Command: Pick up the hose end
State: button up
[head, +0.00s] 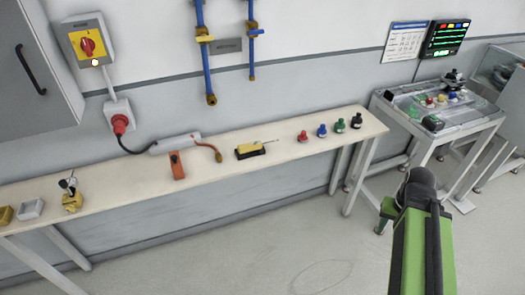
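A short curved orange-brown hose (206,146) lies on the long bench, just right of the white power strip. Its brownish tip (219,157) points toward the bench's front edge; this looks like the hose end, though it is small. My green and black arm rises at the lower right, in front of the floor and well right of the hose. My gripper (383,228) is mostly hidden behind the arm; only small green and dark parts show. Its fingers cannot be made out. Nothing of mine touches the hose.
The bench (110,199) also carries an orange box (177,166), a yellow-black block (249,150) and several coloured knobs. Blue pipes (206,60) with yellow valves hang on the wall above. A grey machine table (440,133) stands right. The floor in front is clear.

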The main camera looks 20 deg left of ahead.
aim_at(218, 156)
jog(key=z, duration=0.05)
jog(key=i, duration=0.65)
jog(key=u, duration=3.2)
jog(key=i, duration=1)
